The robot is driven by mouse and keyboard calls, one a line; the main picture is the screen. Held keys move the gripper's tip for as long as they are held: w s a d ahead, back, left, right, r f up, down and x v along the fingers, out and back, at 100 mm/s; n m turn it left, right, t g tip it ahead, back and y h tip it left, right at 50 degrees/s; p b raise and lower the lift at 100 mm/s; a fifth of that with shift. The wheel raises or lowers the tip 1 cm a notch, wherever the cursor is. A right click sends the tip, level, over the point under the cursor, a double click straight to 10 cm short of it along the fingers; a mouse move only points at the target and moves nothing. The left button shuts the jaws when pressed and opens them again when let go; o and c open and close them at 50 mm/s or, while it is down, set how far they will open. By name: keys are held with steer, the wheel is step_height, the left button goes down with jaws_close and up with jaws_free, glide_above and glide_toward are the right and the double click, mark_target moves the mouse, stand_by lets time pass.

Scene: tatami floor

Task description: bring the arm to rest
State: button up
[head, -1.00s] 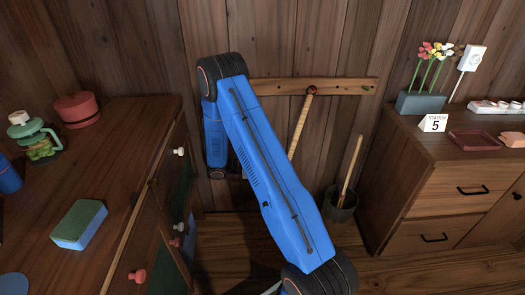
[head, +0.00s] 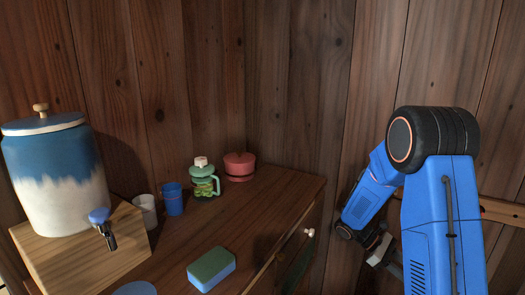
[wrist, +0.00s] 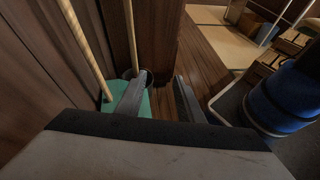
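My blue arm (head: 440,225) stands at the right of the head view, bent at a black elbow joint, with its forearm hanging down to the left. My gripper shows only partly in the head view (head: 383,254), beside the cabinet's right end. In the wrist view my gripper (wrist: 158,82) has its two grey fingers apart with nothing between them. It points down toward the floor by the wall.
A wooden cabinet (head: 262,215) bears a sponge (head: 211,269), a green teapot (head: 204,183), a red pot (head: 239,165), cups and a water dispenser (head: 58,180). In the wrist view, a bin (wrist: 146,78) and wooden handles (wrist: 88,50) stand near the fingers.

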steer(key=s+a+r+m+t+y, duration=0.9)
steer(key=s+a+r+t, duration=0.4)
steer(key=s+a+r, duration=0.3)
steer(key=shift+s+a+r+y, duration=0.5)
steer(key=shift+s+a, duration=1.05)
steer(key=shift+s, duration=0.8)
steer(key=shift+f, duration=0.1)
stand_by(0.5)
